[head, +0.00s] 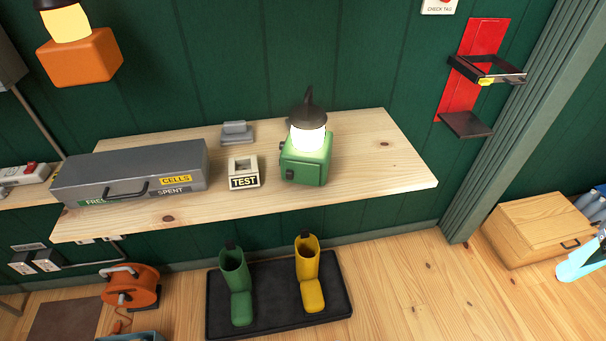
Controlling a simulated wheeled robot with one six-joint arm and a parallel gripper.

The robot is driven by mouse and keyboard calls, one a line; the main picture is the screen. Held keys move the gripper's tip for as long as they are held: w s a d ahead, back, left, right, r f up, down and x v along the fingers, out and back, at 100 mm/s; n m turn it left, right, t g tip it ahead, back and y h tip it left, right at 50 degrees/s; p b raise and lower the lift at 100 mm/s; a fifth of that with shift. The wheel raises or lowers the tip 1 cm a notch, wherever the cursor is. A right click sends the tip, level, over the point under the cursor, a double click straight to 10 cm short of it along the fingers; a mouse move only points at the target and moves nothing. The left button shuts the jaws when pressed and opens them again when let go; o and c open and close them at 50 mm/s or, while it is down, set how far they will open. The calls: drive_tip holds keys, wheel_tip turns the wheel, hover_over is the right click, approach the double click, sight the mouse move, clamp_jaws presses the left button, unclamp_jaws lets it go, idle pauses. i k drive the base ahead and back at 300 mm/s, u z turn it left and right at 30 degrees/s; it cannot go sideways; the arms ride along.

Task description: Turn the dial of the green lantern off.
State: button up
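The green lantern (304,168) stands upright on the wooden shelf (385,160), right of its middle. Its white globe (308,138) glows brightly under a dark cap with a hook or handle on top. A small dark knob (290,172) shows low on the left part of its green base, and another dark bit sits higher on its left side. I cannot tell for sure which is the dial or read its setting.
A beige TEST block (243,173), a grey block (236,133) and a grey case (130,172) stand left of the lantern. An orange lantern (80,57) glows upper left. Green and yellow boots (310,275) stand below on a dark mat. The shelf's right end is clear.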

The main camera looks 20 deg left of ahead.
sight(308, 141)
drive_tip(key=u, duration=0.25)
drive_tip(key=k, duration=0.35)
drive_tip(key=u, duration=1.05)
drive_tip(key=k, duration=1)
drive_tip(key=u, duration=1.05)
drive_tip(key=i, duration=1.45)
drive_tip(key=z, duration=1.2)
drive_tip(key=i, duration=0.7)
drive_tip(key=u, duration=0.3)
